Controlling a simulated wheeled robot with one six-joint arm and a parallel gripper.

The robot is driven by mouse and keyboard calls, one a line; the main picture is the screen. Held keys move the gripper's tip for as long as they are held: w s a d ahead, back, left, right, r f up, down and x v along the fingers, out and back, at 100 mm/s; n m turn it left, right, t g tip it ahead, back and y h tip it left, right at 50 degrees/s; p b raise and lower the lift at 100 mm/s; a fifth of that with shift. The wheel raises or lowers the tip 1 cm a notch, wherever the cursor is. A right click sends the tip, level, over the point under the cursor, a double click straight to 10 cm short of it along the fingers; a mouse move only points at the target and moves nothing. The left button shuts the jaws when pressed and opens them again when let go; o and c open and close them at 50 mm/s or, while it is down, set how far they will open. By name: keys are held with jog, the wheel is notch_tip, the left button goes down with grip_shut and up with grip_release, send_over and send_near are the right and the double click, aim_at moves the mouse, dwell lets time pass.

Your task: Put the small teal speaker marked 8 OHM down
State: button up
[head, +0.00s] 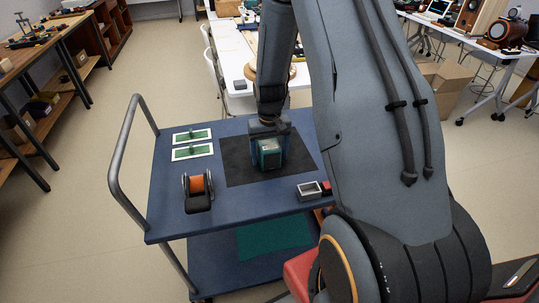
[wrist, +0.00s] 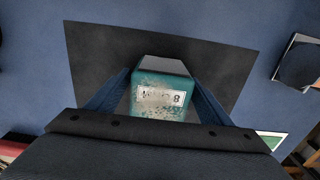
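The small teal speaker (head: 270,154) is a worn box with a dark grey face. My gripper (head: 267,140) points down over the black mat (head: 238,165) on the blue cart top. The fingers lie against both sides of the speaker, so my gripper (wrist: 161,76) looks shut on it. The speaker appears upright, low over the mat. I cannot tell whether its base touches the mat.
Two green-and-white cards (head: 192,144) and a black holder with an orange roll (head: 198,190) are on the cart's left. A small open grey box (head: 309,191) is at its front right. A metal handle (head: 122,150) rises at the left edge. Bare mat surrounds the speaker.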

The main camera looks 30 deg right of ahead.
notch_tip(320, 180, up, 12)
jog(key=shift+f+b, duration=0.1)
jog(key=shift+b, duration=1.05)
jog(key=s+a+r+n, duration=0.1)
jog(key=s+a, duration=0.4)
jog(key=s, duration=0.4)
jog(key=s+a+r+n, duration=0.1)
jog(key=s+a, duration=0.5)
jog(key=s, duration=0.3)
jog(key=shift+s+a+r+t, duration=0.2)
jog(key=shift+s+r+t, duration=0.1)
jog(key=shift+s+r, duration=0.1)
